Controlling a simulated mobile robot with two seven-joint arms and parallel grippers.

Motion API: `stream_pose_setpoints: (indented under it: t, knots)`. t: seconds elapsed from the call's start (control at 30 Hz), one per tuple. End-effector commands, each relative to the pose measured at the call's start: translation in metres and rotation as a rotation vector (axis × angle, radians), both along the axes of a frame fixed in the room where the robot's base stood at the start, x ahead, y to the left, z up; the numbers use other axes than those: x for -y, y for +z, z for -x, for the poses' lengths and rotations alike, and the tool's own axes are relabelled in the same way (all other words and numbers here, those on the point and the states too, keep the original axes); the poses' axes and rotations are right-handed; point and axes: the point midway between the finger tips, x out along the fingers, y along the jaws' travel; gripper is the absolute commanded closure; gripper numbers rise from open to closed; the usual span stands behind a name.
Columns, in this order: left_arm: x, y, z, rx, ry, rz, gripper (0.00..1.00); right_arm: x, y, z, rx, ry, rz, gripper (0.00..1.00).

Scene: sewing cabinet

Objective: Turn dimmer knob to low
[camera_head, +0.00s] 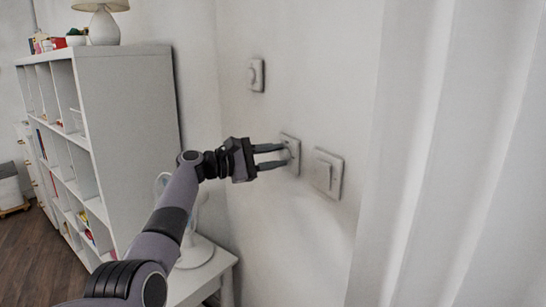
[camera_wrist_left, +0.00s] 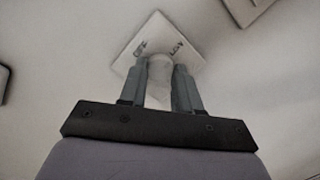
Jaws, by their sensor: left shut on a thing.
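The dimmer is a square white wall plate (camera_head: 294,143) with a round knob, in the middle of the head view. My left gripper (camera_head: 285,157) reaches the plate from the left. Its two fingers (camera_wrist_left: 172,75) are shut on the knob, one on each side. The knob's exact angle cannot be told. My right gripper is not in view.
A second wall plate (camera_head: 328,173) is just right of the dimmer, and another (camera_head: 256,75) is higher on the left. A white curtain (camera_head: 460,150) hangs at right. A white shelf (camera_head: 130,130) and a small table with a fan (camera_head: 196,250) stand left.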

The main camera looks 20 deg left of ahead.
Motion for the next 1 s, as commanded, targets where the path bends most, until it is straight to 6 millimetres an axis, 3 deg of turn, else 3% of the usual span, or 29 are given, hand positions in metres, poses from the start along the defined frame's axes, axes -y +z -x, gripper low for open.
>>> stream_pose_setpoints:
  t: [0.43,0.47,0.53,1.0]
  knots:
    - [-0.0002,-0.0006,0.0,-0.009,0.001,0.008,0.98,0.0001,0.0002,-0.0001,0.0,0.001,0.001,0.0]
    - [-0.0002,-0.0006,0.0,-0.009,0.001,0.008,0.64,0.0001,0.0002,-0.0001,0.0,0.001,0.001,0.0]
    - [-0.0002,-0.0006,0.0,-0.008,0.001,0.008,0.42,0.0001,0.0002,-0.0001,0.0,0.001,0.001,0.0]
    - [-0.0073,-0.0016,0.0051,-0.006,0.002,0.007,0.42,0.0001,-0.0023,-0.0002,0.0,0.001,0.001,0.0]
